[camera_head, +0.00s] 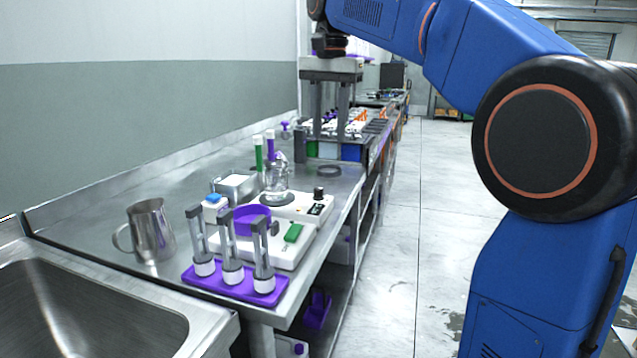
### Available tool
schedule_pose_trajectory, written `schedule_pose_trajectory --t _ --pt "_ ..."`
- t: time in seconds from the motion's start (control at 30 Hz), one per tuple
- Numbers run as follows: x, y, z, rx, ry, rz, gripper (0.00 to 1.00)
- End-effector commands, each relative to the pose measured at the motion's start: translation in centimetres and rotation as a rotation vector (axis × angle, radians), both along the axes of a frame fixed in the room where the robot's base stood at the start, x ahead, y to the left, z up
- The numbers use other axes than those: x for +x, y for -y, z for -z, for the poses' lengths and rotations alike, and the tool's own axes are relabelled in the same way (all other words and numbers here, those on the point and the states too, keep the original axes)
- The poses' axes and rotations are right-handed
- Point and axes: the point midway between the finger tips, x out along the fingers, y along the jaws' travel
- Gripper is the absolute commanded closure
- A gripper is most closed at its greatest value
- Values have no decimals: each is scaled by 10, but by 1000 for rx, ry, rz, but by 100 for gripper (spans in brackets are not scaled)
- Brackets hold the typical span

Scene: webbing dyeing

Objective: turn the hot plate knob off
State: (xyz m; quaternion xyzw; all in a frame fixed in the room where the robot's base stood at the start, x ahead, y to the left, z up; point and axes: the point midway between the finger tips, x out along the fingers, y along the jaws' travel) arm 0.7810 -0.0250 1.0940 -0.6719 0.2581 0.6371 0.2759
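The hot plate (310,208) is a low white unit on the metal bench, with a round plate and a clear glass vessel (277,178) on it. Its black knob (319,193) stands up at its right end, beside a small dark display. I cannot tell the knob's setting at this size. My gripper (330,136) hangs from the arm at the top middle, pointing down. Its two grey fingers are apart, with nothing seen held between them. In the picture it is above and beyond the knob, apart from it.
A white scale-like unit (285,250) with a purple bowl (251,219) stands in front of the hot plate. Green and purple tubes stand behind.

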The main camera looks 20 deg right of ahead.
Motion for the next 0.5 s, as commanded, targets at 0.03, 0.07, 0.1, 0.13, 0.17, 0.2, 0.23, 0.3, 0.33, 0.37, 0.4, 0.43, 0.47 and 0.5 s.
schedule_pose_trajectory --t 0.03,0.07,0.1,0.13,0.17,0.2,0.23,0.3,0.33,0.37,0.4,0.43,0.47,0.5 --pt "12 -3 -5 0 -12 24 62" --pt "17 -4 -9 1 -17 39 62" --pt "22 -6 -12 1 -26 58 62" --pt "26 -7 -14 0 -32 69 62" --pt "29 -8 -16 1 -38 81 62" --pt "33 -9 -19 0 -42 92 62" --pt "35 -10 -20 0 -46 100 62" --pt "38 -11 -22 -1 -52 113 62" --pt "39 -11 -23 -1 -53 116 62" --pt "39 -11 -22 -1 -54 119 62" --pt "40 -11 -21 -1 -56 121 62" --pt "40 -11 -20 -2 -56 122 62" --pt "40 -11 -18 -2 -56 122 62" --pt "39 -11 -15 -2 -58 122 62"
